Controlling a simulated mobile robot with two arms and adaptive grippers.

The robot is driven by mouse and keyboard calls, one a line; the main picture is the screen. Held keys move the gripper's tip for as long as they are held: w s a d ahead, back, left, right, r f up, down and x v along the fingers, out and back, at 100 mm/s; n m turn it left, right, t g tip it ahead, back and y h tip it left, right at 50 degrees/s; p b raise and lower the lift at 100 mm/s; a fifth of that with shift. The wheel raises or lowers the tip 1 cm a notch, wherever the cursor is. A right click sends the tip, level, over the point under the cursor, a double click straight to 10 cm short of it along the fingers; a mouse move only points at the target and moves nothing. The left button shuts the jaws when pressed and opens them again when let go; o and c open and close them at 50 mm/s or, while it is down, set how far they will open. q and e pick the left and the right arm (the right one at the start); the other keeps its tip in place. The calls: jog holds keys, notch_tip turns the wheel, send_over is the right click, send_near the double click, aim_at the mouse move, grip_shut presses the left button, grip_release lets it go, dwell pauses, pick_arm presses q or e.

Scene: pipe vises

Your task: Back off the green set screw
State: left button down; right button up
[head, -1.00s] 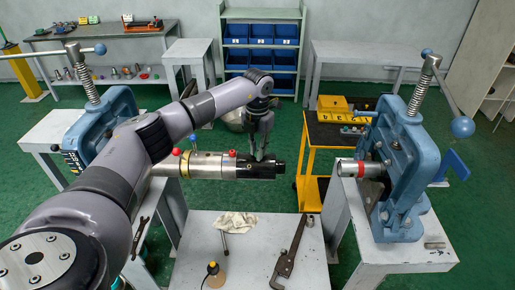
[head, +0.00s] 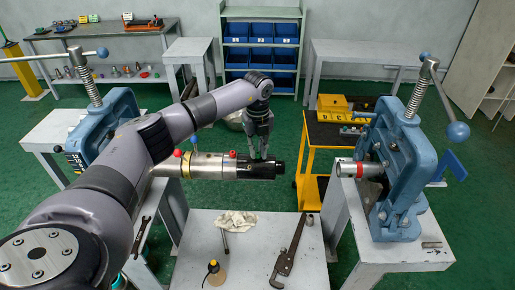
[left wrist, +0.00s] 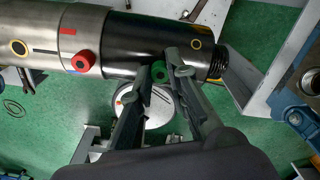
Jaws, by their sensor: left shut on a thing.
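A silver and black cylindrical tool (head: 205,165) lies level, held out from the left vise across the gap; its black end section also fills the top of the left wrist view (left wrist: 128,42). The green set screw (left wrist: 160,72) shows on the black section's lower side, between the fingertips. My left gripper (left wrist: 160,68) is shut on the screw. In the head view my left gripper (head: 264,155) comes down onto the black section, and the screw is hidden there. My right gripper is not in view.
A red knob (left wrist: 83,61) sticks out of the tool beside the black section. The right blue vise (head: 400,165) holds a red-banded pipe stub (head: 358,169). A low table (head: 250,262) below carries a wrench (head: 287,257) and a rag (head: 237,220).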

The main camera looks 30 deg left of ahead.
aim_at(258, 153)
pick_arm(q)
jog(key=shift+s+d+f+n+p, duration=0.1)
jog(key=shift+f+n+p, duration=0.1)
jog(key=shift+n, duration=0.65)
jog(key=shift+s+f+n+p, duration=0.1)
jog(key=shift+n+p, duration=0.05)
jog(key=shift+n, duration=0.7)
jog(key=c, duration=1.9)
grip_release()
jog(key=shift+c, duration=0.2)
jog(key=o, duration=0.4)
jog(key=shift+w+r, duration=0.1)
jog(key=shift+w, duration=0.05)
jog(key=shift+r, duration=0.2)
notch_tip(258, 153, up, 12)
jog(key=shift+f, duration=0.15)
